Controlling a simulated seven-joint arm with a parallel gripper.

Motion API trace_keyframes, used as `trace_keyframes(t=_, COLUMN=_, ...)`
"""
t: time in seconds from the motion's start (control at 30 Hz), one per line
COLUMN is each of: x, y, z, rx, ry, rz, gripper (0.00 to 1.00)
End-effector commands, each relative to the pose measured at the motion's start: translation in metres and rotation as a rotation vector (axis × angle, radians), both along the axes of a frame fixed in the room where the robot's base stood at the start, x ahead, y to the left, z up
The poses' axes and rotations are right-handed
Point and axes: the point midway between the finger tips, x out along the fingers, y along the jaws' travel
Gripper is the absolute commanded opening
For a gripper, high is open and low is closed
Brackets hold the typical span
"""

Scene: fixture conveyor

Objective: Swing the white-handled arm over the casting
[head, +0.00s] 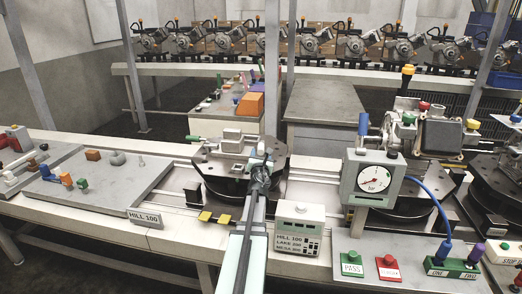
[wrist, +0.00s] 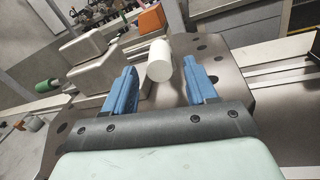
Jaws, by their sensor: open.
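A white cylindrical handle (wrist: 159,64) shows in the wrist view between the two blue fingers of my gripper (wrist: 161,72). Gaps show on both sides of it, and I cannot tell how deep it sits between them. The casting, a pale grey block (wrist: 98,65), lies on the dark metal plate (wrist: 226,75) to the left of the fingers. In the head view the casting (head: 232,135) is just left of my gripper (head: 262,160). My gripper is open and over the right part of the plate. In the head view it hides most of the handle and its arm.
A green handle (wrist: 43,88) sticks out at the plate's left. A gauge box (head: 374,180) with a blue cable stands to the right. A grey control box (head: 299,228) stands in front. A flat tray (head: 105,195) with small parts lies left.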

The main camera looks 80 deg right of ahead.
Motion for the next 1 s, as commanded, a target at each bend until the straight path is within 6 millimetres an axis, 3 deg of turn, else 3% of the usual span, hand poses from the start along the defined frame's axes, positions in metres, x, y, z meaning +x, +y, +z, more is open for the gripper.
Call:
trace_keyframes(t=0.1, x=0.004, y=-0.026, z=0.0, rx=0.0, ry=0.0, rz=0.0, gripper=0.57)
trace_keyframes(t=0.3, x=0.009, y=-0.05, z=0.0, rx=0.0, ry=0.0, rz=0.0, gripper=0.57)
trace_keyframes(t=0.67, x=0.01, y=-0.055, z=0.0, rx=0.0, ry=0.0, rz=0.0, gripper=0.57)
trace_keyframes(t=1.0, x=0.01, y=-0.055, z=0.0, rx=0.0, ry=0.0, rz=0.0, gripper=0.26)
